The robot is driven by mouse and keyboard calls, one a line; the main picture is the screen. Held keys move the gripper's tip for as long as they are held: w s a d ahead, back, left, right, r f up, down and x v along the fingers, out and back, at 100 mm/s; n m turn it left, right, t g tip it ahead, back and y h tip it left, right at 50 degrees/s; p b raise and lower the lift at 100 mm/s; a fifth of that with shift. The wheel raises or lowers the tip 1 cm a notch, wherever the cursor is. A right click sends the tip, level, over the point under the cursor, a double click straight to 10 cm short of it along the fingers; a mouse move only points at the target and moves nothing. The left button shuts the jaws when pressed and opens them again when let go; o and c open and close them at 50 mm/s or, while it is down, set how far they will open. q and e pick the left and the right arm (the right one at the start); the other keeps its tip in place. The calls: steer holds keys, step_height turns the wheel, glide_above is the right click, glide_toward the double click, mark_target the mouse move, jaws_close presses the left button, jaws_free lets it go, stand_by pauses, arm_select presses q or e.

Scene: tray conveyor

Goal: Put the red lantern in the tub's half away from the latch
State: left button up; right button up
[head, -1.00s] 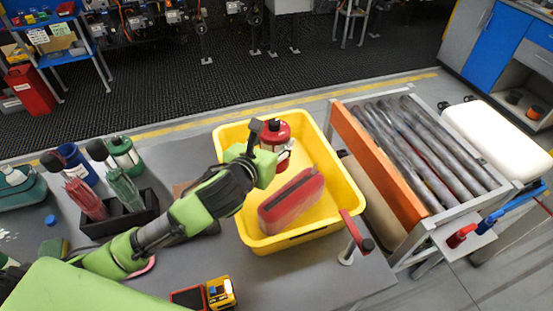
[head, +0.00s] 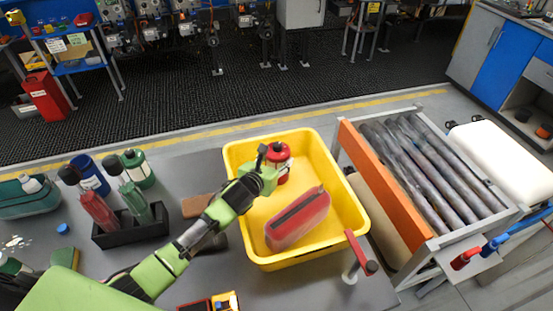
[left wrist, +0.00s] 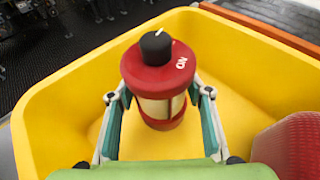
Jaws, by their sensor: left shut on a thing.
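The red lantern (head: 283,171) has a red cap with a black knob, a pale middle and a red base. My left gripper (left wrist: 157,100) is shut on it, one finger on each side, in the left wrist view. In the head view the gripper (head: 269,170) holds it upright inside the yellow tub (head: 350,215), near the far wall. I cannot tell whether its base touches the tub floor. A red lever on a post (head: 360,252), apparently the latch, stands at the tub's near right corner, so the lantern is in the far half. My right gripper is not in view.
A red pouch (head: 298,220) with a dark zip lies in the tub's near half. A black caddy (head: 130,233) with bottles stands left of the tub. An orange-sided roller conveyor (head: 385,185) is close on the right. Floor inside the tub beside the pouch is clear.

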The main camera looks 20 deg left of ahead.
arm_select(q)
steer(key=shift+f, duration=0.1)
steer(key=shift+f, duration=0.15)
steer(key=o, duration=1.4)
steer(key=shift+f, duration=0.1)
steer(key=shift+c, duration=0.2)
steer(key=b+v, duration=0.1)
steer(key=v, duration=1.1)
